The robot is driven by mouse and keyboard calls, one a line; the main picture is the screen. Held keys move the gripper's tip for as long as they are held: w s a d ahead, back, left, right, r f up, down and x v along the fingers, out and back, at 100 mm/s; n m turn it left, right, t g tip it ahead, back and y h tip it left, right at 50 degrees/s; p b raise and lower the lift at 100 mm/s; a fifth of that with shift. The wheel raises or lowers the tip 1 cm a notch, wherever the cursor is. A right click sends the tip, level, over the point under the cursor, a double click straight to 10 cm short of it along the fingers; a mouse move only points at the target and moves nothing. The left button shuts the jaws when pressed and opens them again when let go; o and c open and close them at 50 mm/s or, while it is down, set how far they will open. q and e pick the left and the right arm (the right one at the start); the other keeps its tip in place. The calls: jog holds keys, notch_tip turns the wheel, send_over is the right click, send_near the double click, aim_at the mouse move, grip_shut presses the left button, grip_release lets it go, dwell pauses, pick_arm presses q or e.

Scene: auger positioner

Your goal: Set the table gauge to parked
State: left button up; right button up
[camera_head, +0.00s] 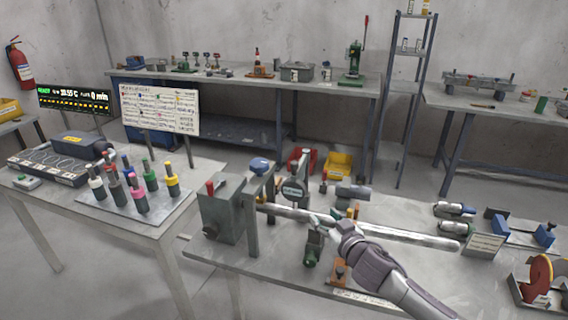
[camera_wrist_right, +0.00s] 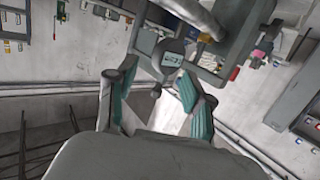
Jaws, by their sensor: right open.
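The table gauge appears to be the round dark disc with a pale label (camera_head: 293,190), upright behind the long metal bar on the front workbench. It also shows in the right wrist view (camera_wrist_right: 171,57), beyond the fingertips. Its label is too small to read, so I cannot tell its setting. My right gripper (camera_head: 314,240) is open and empty, in front of the bar and to the right of and nearer than the disc. In the right wrist view, its green-padded fingers (camera_wrist_right: 155,80) are spread, with the disc ahead between them and apart from them. My left gripper is out of view.
The metal bar (camera_head: 380,231) runs rightward from a grey box with a red lever (camera_head: 224,212). A small sign (camera_head: 484,246) and blue clamp parts (camera_head: 545,235) stand at right. Several coloured-top tools (camera_head: 140,185) stand on the left table. Red and yellow bins (camera_head: 338,164) lie behind.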

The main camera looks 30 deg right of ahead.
jog(key=n+t+y, duration=0.1)
jog(key=t+y, duration=0.1)
send_near(297, 166)
jog(key=s, duration=0.2)
jog(key=w+p, duration=0.3)
jog(key=w, duration=1)
jog(key=shift+w+d+f, duration=0.1)
jog(key=shift+w+d, duration=0.05)
grip_shut()
